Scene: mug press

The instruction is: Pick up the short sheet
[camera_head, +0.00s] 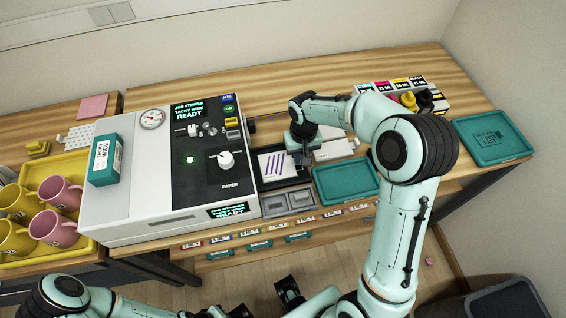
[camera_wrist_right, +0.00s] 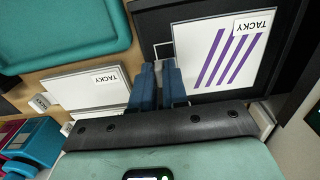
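A white sheet with purple stripes and a TACKY label (camera_head: 272,165) lies on the black tray at the right side of the press. It also shows in the right wrist view (camera_wrist_right: 250,45). A pale stack labelled TACKY (camera_head: 334,151) lies to its right; in the right wrist view it (camera_wrist_right: 85,88) is at left. My right gripper (camera_head: 303,156) is low over the tray's edge between them. Its blue fingers (camera_wrist_right: 159,78) are close together, with no sheet visible between them. The right finger overlaps the striped sheet's edge in view; contact cannot be told. Dark parts, probably my left gripper (camera_head: 289,291), show at the bottom.
The large press (camera_head: 165,170) stands left of the tray. A teal tray (camera_head: 345,181) lies right of it, another teal tray (camera_head: 494,137) at the far right. Ink bottles (camera_head: 405,92) stand at the back. Pink and yellow mugs (camera_head: 58,229) stand at left.

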